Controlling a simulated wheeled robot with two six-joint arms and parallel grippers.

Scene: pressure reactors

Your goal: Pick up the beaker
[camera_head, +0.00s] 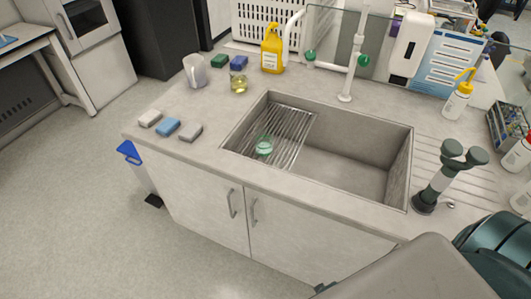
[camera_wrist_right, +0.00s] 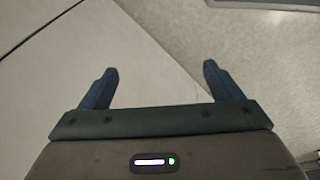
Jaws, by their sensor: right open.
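A small clear glass vessel with a greenish tint (camera_head: 264,146) stands on the wire rack (camera_head: 291,133) in the left part of the sink. A second small glass beaker with yellow liquid (camera_head: 238,84) stands on the counter behind the sink's left end. The frames do not show which one the task means. My right gripper (camera_wrist_right: 158,86) is open and empty in the right wrist view, with a pale panel and the floor beyond its fingers. It is apart from both vessels. Part of my right arm shows at the lower right of the head view. My left gripper is out of view.
A white jug (camera_head: 195,71), a yellow bottle (camera_head: 272,48) and several sponges (camera_head: 168,127) sit on the counter. A white tap (camera_head: 350,70) rises behind the sink. A dark fixture with round heads (camera_head: 437,180) stands at the sink's right.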

